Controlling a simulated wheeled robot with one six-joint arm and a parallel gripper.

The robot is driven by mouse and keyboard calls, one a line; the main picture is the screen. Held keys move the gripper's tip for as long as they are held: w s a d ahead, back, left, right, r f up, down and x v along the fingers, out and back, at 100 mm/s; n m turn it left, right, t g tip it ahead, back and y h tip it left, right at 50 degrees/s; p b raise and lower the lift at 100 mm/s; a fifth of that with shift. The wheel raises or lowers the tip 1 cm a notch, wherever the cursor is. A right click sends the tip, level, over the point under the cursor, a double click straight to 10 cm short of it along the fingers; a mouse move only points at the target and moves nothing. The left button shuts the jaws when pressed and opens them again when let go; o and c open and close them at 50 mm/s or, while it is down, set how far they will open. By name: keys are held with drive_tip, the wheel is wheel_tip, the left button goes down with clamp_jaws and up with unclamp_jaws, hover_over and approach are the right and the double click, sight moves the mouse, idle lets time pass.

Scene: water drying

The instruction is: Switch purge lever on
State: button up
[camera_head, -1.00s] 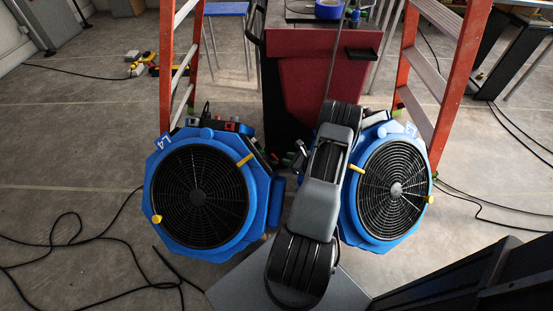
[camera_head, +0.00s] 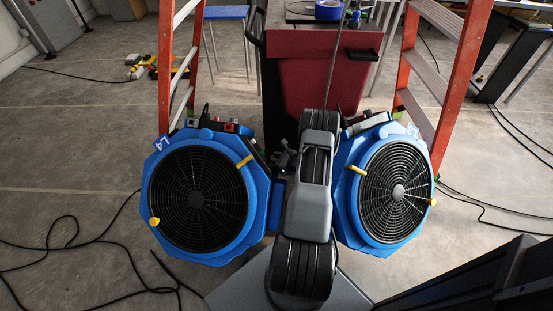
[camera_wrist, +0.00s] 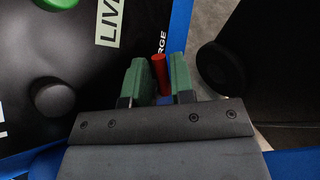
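The red lever (camera_wrist: 159,72) stands between the fingers of my gripper (camera_wrist: 157,76) in the wrist view. Its red end is level in the picture with the green fingertips. My gripper is open, with a narrow gap at the left finger and very little room at the right one. I cannot tell whether the right finger touches the lever. The dark panel (camera_wrist: 60,30) beside it has a pale label reading "LIVE" and part of a word ending in "RGE". In the head view my arm hides most of the gripper and the lever.
Two blue fan units, left (camera_head: 262,190) and right (camera_head: 345,205), stand either side of my arm. A red cabinet (camera_head: 325,85) is behind, flanked by orange ladders (camera_head: 167,70) (camera_head: 462,90). Black cables (camera_head: 70,245) lie on the left floor.

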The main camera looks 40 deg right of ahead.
clamp_jaws()
drive_tip(key=shift+w+r+m+g, duration=0.15)
drive_tip(key=shift+w+m+g, duration=0.05)
drive_tip(key=shift+m+g, duration=0.25)
drive_tip(key=shift+w+d+f+m+g+h+p, duration=0.1)
drive_tip(key=shift+w+f+m+g+h+p, duration=0.1)
drive_tip(key=shift+m+g+h+p, duration=0.3)
drive_tip(key=shift+o, duration=0.5)
unclamp_jaws()
drive_tip(key=p+v, duration=0.3)
drive_tip(key=v, duration=1.1)
